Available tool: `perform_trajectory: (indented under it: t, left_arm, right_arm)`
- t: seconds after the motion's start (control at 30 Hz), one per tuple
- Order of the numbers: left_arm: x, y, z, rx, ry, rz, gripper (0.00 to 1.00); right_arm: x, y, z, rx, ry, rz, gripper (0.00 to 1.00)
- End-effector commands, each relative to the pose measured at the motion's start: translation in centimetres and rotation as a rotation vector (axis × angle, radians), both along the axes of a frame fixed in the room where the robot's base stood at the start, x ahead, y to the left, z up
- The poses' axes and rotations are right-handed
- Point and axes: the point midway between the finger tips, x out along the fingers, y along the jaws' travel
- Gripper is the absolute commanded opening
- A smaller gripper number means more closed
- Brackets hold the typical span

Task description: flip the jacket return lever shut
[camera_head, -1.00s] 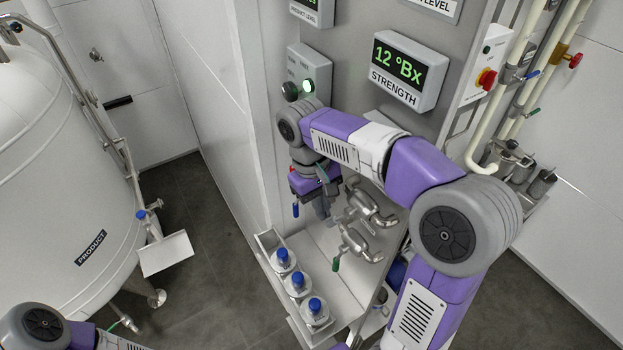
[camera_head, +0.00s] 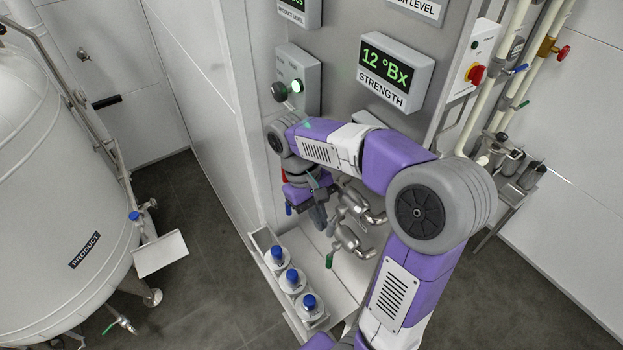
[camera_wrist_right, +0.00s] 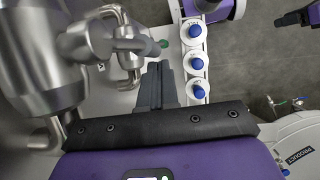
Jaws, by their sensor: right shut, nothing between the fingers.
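No readable label marks the jacket return lever, so I cannot tell which handle it is. On the bench, a steel valve carries a green-tipped lever (camera_head: 330,260); a green tip also shows in the right wrist view (camera_wrist_right: 164,43). A blue-tipped handle (camera_head: 289,209) hangs left of my right gripper, mostly hidden by it. My right gripper (camera_head: 319,220) points down, left of the steel valve bodies (camera_head: 352,205). In the right wrist view its fingers (camera_wrist_right: 154,82) are together and empty, beside the large steel fitting (camera_wrist_right: 50,60). My left gripper is not seen.
Several blue-capped bottles (camera_head: 291,279) stand in a rack just in front of my right gripper. A control box (camera_head: 297,80) and strength display (camera_head: 395,72) are on the panel behind. Pipes with blue (camera_head: 518,69) and red (camera_head: 563,53) handles rise at right. A product tank (camera_head: 60,190) stands left.

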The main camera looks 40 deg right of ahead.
Motion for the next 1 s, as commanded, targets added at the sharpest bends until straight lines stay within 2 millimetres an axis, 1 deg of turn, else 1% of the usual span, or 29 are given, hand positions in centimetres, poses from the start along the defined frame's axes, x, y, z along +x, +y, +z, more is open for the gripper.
perform_trajectory:
  t: [0.33, 0.43, 0.8, 0.9, 1.0]
  left_arm:
    - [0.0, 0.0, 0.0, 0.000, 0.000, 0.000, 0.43]
    - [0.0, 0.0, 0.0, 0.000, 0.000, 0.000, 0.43]
    - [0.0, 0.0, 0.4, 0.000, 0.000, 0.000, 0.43]
    - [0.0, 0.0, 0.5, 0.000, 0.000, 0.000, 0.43]
    - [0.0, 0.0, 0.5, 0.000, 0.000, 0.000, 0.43]
  right_arm:
    - [0.0, 0.0, 0.1, 0.000, 0.000, 0.001, 0.00]
    - [0.3, 0.0, 0.5, 0.000, -0.002, 0.001, 0.00]
    - [2.4, 0.1, 5.7, 0.000, -0.002, 0.001, 0.00]
    - [2.8, 0.2, 6.5, 0.001, -0.001, 0.002, 0.00]
    - [2.9, 0.2, 6.9, 0.001, 0.001, 0.002, 0.00]
